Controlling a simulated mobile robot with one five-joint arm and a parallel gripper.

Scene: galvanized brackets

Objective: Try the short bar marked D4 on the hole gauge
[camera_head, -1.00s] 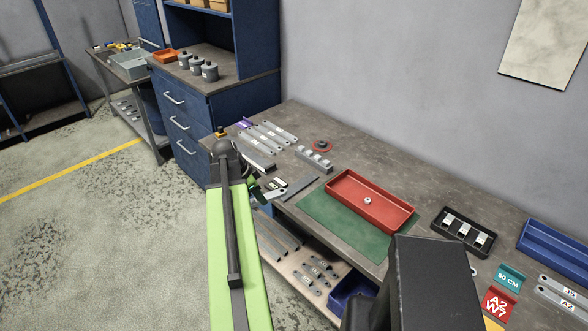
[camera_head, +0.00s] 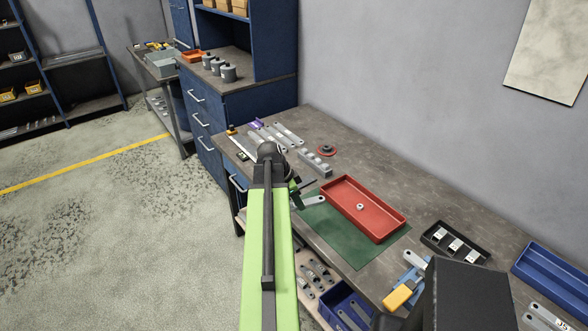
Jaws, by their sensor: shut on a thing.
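My gripper (camera_head: 297,194) is shut on a short light-grey bar (camera_head: 314,201). The bar sticks out to the right of the jaws, above the left corner of the green mat (camera_head: 345,249); its marking is not readable, so I cannot confirm D4. A grey block with several raised parts (camera_head: 314,162) sits on the bench just beyond the gripper, apart from the bar. It may be the hole gauge, but its details are too small to tell. My arm hides part of the bench left of the gripper.
A red tray (camera_head: 399,224) with a small round part (camera_head: 360,207) lies on the mat. A black holder (camera_head: 428,237) and a blue tray (camera_head: 527,270) stand at right.

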